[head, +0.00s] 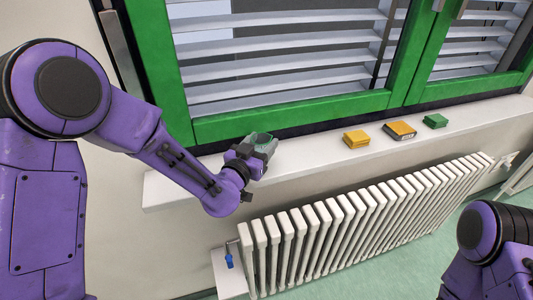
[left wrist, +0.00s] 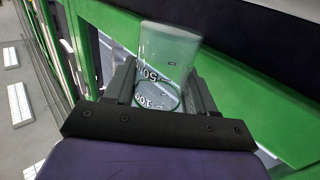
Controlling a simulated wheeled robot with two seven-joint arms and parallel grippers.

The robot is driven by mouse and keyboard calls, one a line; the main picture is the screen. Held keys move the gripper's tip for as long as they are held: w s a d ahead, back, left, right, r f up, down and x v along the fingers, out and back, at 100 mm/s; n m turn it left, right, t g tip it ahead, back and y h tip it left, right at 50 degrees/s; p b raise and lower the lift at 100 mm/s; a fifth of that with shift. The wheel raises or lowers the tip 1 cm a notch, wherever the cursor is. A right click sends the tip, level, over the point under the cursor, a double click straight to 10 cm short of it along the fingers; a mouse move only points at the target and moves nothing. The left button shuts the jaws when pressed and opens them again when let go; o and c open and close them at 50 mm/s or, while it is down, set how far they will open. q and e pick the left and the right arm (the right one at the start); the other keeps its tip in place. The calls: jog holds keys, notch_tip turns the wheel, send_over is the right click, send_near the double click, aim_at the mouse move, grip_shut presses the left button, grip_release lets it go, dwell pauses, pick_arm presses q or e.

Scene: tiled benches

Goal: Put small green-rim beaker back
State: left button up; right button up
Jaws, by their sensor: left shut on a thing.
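The small green-rim beaker (head: 261,140) is clear glass with a green rim and stands out beyond my left gripper in the head view. My left gripper (head: 254,152) is shut on it, over the left part of the white window sill (head: 300,158). In the left wrist view the beaker (left wrist: 167,70) sits between the two dark fingers (left wrist: 160,92), with white markings and a green ring visible. Whether its base touches the sill cannot be told. My right arm shows at the lower right of the head view, but its gripper is out of the picture.
On the sill to the right lie a yellow box (head: 356,139), a yellow and dark box (head: 400,131) and a green box (head: 435,121). A green-framed window (head: 290,117) stands behind the sill. A white radiator (head: 370,222) is below it. The sill between beaker and boxes is clear.

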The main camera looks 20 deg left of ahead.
aim_at(262, 150)
pick_arm(q)
notch_tip(262, 150, down, 3)
jog(key=shift+w+r+b, duration=0.1)
jog(key=shift+b, duration=0.3)
jog(key=shift+w, duration=0.4)
jog(key=shift+s, duration=0.2)
jog(key=o, duration=0.9)
jog(key=shift+s, duration=0.1)
jog(key=shift+o, duration=1.4)
pick_arm(e)
notch_tip(262, 150, down, 2)
jog(key=shift+w+f, duration=0.1)
jog(key=shift+d, duration=0.1)
